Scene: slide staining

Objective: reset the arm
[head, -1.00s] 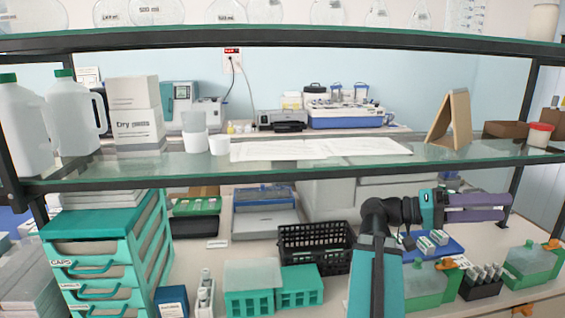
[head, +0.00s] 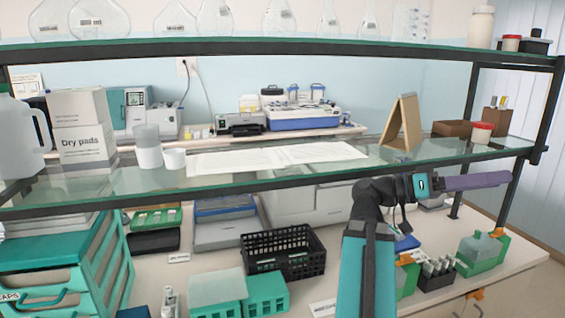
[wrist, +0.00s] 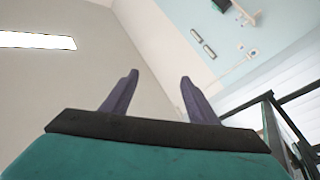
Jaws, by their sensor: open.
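My gripper (head: 478,181) is at the right in the head view, level with the lower glass shelf's front edge and pointing right. Its two purple fingers overlap there. In the wrist view my gripper (wrist: 158,90) shows its two fingers spread apart with nothing between them. Behind them are a pale wall, a lit ceiling lamp and part of a dark frame. My arm rises from the bottom of the head view and bends right at its dark elbow.
The glass shelf (head: 240,182) runs close behind my arm, with a dark post at right. Below stand a black basket (head: 284,252), a green station (head: 482,252) and a black tube rack (head: 437,275). Teal drawers (head: 95,270) stand at left.

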